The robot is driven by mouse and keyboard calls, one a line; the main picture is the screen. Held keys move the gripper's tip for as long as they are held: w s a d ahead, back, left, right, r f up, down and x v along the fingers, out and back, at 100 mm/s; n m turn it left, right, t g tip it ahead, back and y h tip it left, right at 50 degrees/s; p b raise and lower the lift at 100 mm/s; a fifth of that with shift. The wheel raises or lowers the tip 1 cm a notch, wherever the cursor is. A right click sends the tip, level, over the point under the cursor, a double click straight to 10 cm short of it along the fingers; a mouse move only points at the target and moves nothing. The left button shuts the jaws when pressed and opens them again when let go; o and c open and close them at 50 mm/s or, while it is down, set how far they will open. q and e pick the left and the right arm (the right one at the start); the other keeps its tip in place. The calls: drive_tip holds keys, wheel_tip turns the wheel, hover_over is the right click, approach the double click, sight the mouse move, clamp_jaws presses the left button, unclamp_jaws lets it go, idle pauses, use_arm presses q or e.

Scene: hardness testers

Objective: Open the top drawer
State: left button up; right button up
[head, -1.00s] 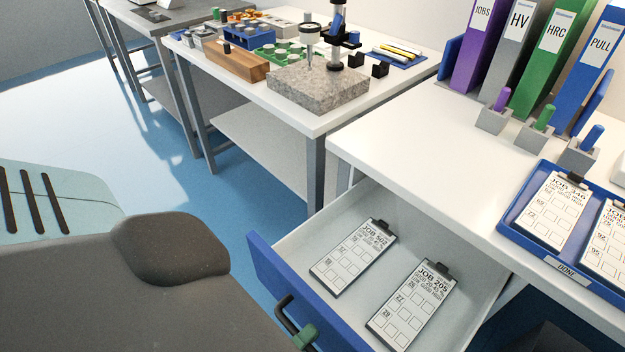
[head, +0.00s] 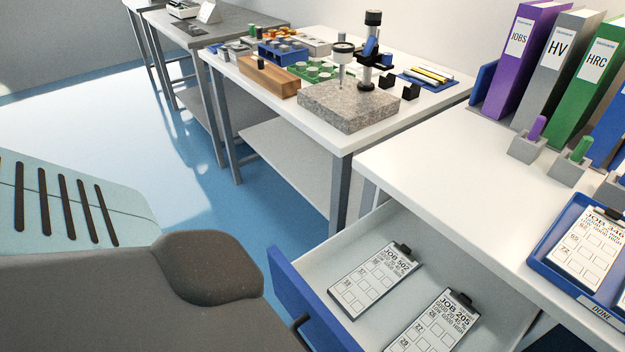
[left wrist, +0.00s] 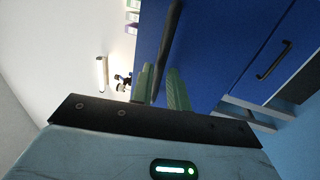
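The top drawer (head: 310,305) has a blue front and a pale interior, and it stands pulled out from under the white table at the lower right. Two clipboards lie inside, JOB 502 (head: 372,281) and JOB 205 (head: 436,325). A bit of its dark handle (head: 300,322) shows at the bottom of the head view. In the left wrist view the handle (left wrist: 169,40) runs between the two green fingers of my left gripper (left wrist: 162,86), which are close against it. My left gripper is hidden in the head view. My right gripper is in neither view.
A second handle (left wrist: 272,62) is on the blue front beside it in the wrist view. The white table (head: 440,165) holds binders, pen blocks and a blue DONE tray (head: 545,262). Another table with a granite stand (head: 348,105) is behind. Blue floor is open at the left.

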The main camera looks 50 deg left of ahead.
use_arm(q)
drive_tip(key=s, duration=0.3)
drive_tip(key=shift+s+a+f, duration=0.1)
drive_tip(key=shift+s+f, duration=0.25)
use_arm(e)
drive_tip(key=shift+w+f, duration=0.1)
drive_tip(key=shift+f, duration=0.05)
